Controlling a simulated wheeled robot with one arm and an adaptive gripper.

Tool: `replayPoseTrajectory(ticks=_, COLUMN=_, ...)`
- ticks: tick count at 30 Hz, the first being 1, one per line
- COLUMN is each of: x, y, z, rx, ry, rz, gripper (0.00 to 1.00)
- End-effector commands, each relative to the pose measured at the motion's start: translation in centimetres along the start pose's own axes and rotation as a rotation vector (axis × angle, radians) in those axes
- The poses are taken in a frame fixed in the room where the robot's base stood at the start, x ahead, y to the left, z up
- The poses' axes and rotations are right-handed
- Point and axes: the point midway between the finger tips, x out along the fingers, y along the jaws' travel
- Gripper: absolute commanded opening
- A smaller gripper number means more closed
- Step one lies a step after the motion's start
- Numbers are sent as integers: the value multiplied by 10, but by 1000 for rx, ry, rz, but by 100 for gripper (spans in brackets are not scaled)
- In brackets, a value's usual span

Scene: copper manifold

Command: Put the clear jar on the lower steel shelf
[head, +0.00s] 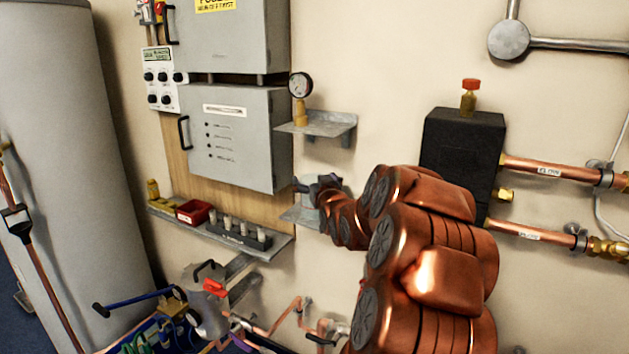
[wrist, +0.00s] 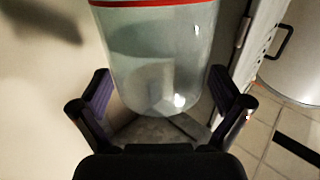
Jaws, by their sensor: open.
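The clear jar (wrist: 155,65) has a red band at its top edge and fills the upper middle of the wrist view. My gripper (wrist: 160,92) is open, with one dark finger on each side of the jar and visible gaps beside it. The lower steel shelf (wrist: 140,132) shows below the jar's base; I cannot tell for certain whether the base touches it. In the head view my gripper (head: 322,187) is at the lower steel shelf (head: 298,216), which my copper-coloured arm partly hides. I cannot make out the jar there.
The upper steel shelf (head: 325,124) with a pressure gauge (head: 301,87) is just above my gripper. A grey cabinet (head: 235,140) stands close on the left. A long ledge (head: 262,247) holds a red bin (head: 195,211). A black box (head: 462,150) with copper pipes is right.

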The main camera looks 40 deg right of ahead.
Motion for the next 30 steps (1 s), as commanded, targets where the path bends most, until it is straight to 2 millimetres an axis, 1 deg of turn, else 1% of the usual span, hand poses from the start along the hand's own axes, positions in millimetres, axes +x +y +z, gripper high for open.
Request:
replayPoseTrajectory(ticks=4, x=0, y=0, z=-5, rx=0, ry=0, rz=0, gripper=100)
replayPoseTrajectory(ticks=8, x=-11, y=1, z=-3, rx=1, ry=1, rz=1, gripper=100)
replayPoseTrajectory(ticks=24, x=-87, y=1, z=-3, rx=0, ry=2, rz=2, gripper=100)
replayPoseTrajectory(ticks=30, x=-109, y=1, z=-4, rx=0, ry=2, rz=2, gripper=100)
